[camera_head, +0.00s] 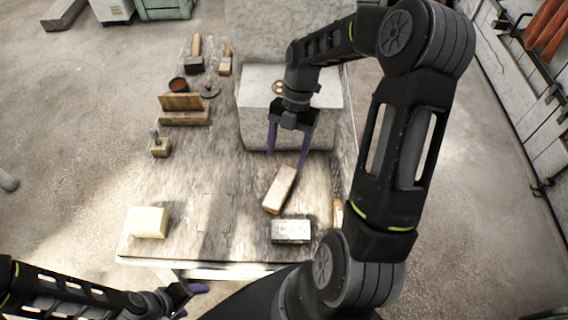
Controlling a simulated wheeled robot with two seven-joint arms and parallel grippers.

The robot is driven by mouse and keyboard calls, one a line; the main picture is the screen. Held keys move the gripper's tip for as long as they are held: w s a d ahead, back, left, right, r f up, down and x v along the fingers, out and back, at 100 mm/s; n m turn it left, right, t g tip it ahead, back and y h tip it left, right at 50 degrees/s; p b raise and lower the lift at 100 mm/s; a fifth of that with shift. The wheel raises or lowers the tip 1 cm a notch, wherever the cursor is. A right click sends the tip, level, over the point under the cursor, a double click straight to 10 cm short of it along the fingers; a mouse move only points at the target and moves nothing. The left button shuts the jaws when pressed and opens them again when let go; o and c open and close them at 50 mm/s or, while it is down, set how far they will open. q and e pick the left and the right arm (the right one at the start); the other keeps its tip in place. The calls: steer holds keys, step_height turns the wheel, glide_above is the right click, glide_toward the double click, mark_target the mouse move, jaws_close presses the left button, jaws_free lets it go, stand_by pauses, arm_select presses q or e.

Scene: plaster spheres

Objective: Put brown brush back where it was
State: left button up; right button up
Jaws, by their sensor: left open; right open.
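A brown block with a pale pinkish top (280,190), which may be the brown brush, lies at a slant on the worktable (175,225). I cannot make out bristles on it. My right gripper (288,153) is open and empty, with its purple fingers pointing down, just behind and above the block and in front of a large grey stone block (262,124). The fingers appear apart from the brown block. My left gripper (189,299) is open at the table's front edge, low in the picture and partly cut off by the bottom edge.
A cream block (149,222) lies at the front left and a grey-white lettered block (291,231) at the front right. My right arm hides part of the table's right edge.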

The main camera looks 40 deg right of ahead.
steer(key=shift+d+r, duration=0.1)
steer(key=shift+r, duration=0.15)
steer(key=shift+r, duration=0.1)
stand_by(0.4)
